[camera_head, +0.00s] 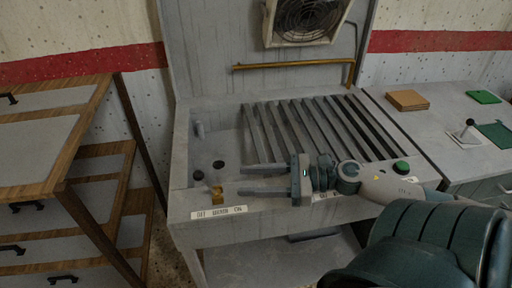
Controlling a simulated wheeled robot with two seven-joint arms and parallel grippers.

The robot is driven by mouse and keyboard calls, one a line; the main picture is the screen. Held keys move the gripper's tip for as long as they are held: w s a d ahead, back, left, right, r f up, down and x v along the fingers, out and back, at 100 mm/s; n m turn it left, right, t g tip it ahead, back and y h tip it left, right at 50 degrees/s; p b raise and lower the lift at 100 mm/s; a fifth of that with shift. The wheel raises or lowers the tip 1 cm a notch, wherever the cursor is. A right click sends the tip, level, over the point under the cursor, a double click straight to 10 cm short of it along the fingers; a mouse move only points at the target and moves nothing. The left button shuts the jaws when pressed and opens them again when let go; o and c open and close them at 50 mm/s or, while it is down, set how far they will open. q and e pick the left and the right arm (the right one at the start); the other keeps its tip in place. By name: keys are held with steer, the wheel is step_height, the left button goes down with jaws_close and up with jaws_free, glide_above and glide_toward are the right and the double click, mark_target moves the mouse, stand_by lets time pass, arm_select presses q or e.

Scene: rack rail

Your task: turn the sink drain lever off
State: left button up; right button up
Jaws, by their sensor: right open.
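A small brass-coloured fitting (217,190), which looks like the drain lever's base, sits on the front left rim of the grey sink unit (184,160). A printed label (219,212) is on the front face just below it; its small text is hard to read. My right gripper (241,180) reaches in from the right over the front rim. Its two fingers are apart and point left, with nothing seen between them. The lower fingertip is close to the fitting's right side; I cannot tell whether they touch. My left gripper is not in view.
A black knob (198,175) and a dark hole (218,164) are close behind the fitting. A wooden drawer unit (60,185) stands to the left.

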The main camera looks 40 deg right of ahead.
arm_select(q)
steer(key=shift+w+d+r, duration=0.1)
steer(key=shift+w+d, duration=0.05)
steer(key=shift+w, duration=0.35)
arm_select(e)
steer(key=shift+s+d+r, duration=0.1)
steer(key=shift+s+d, duration=0.2)
steer(key=shift+s, duration=0.05)
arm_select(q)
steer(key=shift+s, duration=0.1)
